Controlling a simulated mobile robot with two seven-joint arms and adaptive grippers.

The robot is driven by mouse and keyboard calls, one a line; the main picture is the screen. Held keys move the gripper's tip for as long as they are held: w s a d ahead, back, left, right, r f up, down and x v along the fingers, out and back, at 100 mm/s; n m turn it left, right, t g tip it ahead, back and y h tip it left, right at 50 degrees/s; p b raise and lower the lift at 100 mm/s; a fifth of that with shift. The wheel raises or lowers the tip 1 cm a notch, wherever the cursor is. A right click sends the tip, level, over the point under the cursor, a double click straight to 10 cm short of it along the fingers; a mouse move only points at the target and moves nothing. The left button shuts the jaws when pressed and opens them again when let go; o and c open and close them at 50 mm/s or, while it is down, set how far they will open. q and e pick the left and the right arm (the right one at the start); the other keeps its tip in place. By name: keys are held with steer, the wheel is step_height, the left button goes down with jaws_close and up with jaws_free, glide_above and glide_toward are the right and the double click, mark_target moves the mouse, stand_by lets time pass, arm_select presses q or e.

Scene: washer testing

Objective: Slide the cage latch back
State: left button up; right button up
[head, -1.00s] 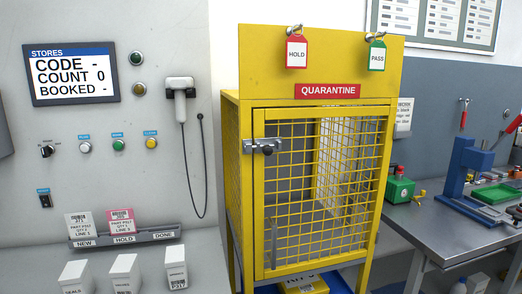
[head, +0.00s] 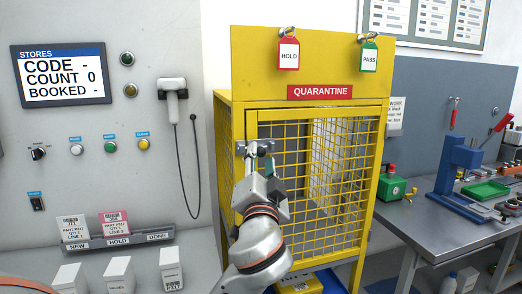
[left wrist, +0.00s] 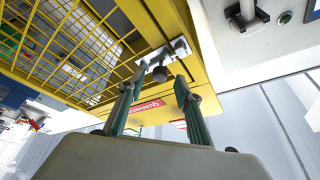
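The cage latch (head: 241,149) is a silver bolt on the left edge of the yellow cage door's frame. The cage door (head: 325,185) looks closed. My right gripper is not in view.
A red HOLD tag (head: 289,55) and a green PASS tag (head: 368,56) hang above the door. A handheld scanner (head: 172,92) hangs on the left wall. A steel bench (head: 420,218) with a blue press (head: 458,165) stands on the right.

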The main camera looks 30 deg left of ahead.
mark_target(261, 153)
arm_select(q)
steer(key=shift+x, duration=1.9)
steer(key=shift+f, duration=0.1)
jaws_close()
steer(key=shift+w+d, duration=1.1)
steer(key=shift+w, duration=0.15)
steer(key=shift+s, duration=0.1)
